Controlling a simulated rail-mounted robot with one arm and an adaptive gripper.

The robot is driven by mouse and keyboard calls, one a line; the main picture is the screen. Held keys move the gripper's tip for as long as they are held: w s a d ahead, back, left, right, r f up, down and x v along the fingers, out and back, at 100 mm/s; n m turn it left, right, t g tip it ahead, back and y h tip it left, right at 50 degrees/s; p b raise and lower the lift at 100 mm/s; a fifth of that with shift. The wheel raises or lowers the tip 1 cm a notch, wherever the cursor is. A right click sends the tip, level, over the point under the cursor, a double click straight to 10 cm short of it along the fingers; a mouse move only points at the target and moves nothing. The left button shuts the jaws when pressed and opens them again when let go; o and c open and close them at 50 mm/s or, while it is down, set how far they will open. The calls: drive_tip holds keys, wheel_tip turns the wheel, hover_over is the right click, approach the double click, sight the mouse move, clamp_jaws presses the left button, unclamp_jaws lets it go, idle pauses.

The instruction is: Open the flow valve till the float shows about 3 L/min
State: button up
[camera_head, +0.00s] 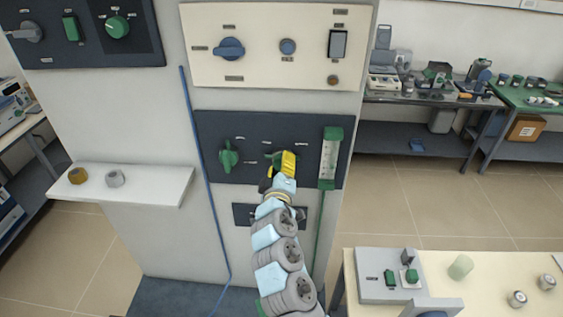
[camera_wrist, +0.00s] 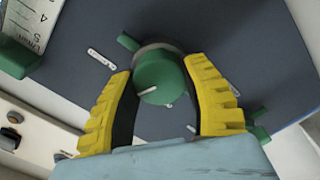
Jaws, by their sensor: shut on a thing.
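A green round valve knob (camera_wrist: 158,78) with a white pointer line sits on the dark panel (camera_head: 210,130). In the wrist view my gripper (camera_wrist: 160,70) has one yellow finger on each side of the knob and is shut on it. In the head view my gripper (camera_head: 284,162) covers most of this knob, and a green part (camera_head: 273,157) shows at its left. The flow meter (camera_head: 329,158), with green ends and a white scale, stands just right of it. Its scale is partly in the wrist view (camera_wrist: 22,30). The float's level cannot be read.
Another green knob (camera_head: 228,156) is on the same panel to the left. A blue hose (camera_head: 200,150) runs down the front left of it. A cream panel (camera_head: 260,70) with a blue knob is above. A white shelf (camera_head: 140,185) juts out at left with two small pieces on it.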

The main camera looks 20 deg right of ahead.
drive_tip(key=n+p, duration=0.1)
drive_tip(key=n, duration=0.2)
drive_tip(key=shift+a+n, duration=0.1)
drive_tip(key=shift+n, duration=0.3)
drive_tip(key=shift+f+n+p, duration=0.1)
drive_tip(key=shift+n+p, duration=0.95)
drive_tip(key=shift+n, duration=0.85)
drive_tip(key=o, duration=1.2)
drive_tip(key=shift+v, duration=5.95)
